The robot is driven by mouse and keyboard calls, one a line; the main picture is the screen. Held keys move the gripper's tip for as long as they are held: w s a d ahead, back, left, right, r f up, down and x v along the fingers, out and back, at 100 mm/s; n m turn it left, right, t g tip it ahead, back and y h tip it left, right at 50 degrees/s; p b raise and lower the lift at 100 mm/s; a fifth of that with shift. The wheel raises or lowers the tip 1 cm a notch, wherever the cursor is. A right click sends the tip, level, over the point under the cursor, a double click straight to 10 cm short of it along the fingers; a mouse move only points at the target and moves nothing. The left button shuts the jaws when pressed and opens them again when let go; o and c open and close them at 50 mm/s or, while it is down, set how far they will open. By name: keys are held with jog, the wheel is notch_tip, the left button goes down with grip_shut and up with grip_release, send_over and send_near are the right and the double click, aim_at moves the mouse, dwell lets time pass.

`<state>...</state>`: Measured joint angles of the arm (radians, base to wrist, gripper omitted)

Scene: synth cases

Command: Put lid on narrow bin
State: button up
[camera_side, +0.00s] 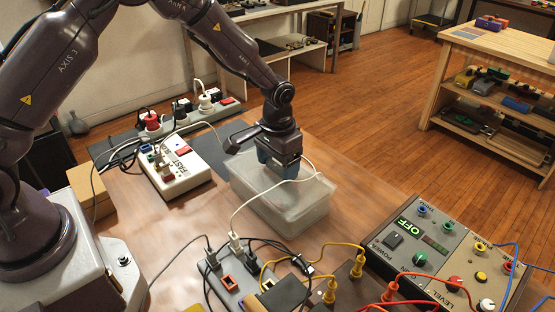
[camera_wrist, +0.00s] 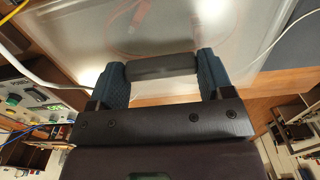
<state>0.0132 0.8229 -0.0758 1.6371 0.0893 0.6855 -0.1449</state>
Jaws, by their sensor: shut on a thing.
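A translucent narrow bin (camera_side: 290,217) stands on the brown table in the side view. A pale translucent lid (camera_side: 312,188) appears to lie across its top; whether it sits fully on the rim I cannot tell. My gripper (camera_side: 279,168) points down over the middle of the bin. In the wrist view its blue fingers (camera_wrist: 160,72) are shut on a dark grey bar (camera_wrist: 160,66), which looks like the lid's handle. The lid's clear sheet (camera_wrist: 215,22) fills the upper part of that view, with reddish lines showing through it.
A white cable (camera_side: 240,205) runs close around the bin's left side and passes near my gripper. A grey socket block (camera_side: 232,280) and a control panel (camera_side: 420,250) stand in front and right. Bare table lies right of the bin.

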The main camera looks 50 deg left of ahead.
aim_at(268, 178)
jog(key=shift+f, duration=0.1)
jog(key=o, duration=1)
jog(key=shift+c, duration=0.2)
notch_tip(268, 178, up, 13)
jog(key=s+a+r+t, duration=0.1)
jog(key=s+r, duration=0.3)
jog(key=s, duration=0.4)
jog(key=s+a+r+t, duration=0.1)
jog(key=s+r+t, duration=0.1)
jog(key=s+r, duration=0.3)
jog(key=s+a+r+t, duration=0.1)
jog(key=s+r, duration=0.3)
jog(key=s, duration=0.8)
jog(key=shift+r+t, duration=0.2)
jog(key=shift+t, duration=0.6)
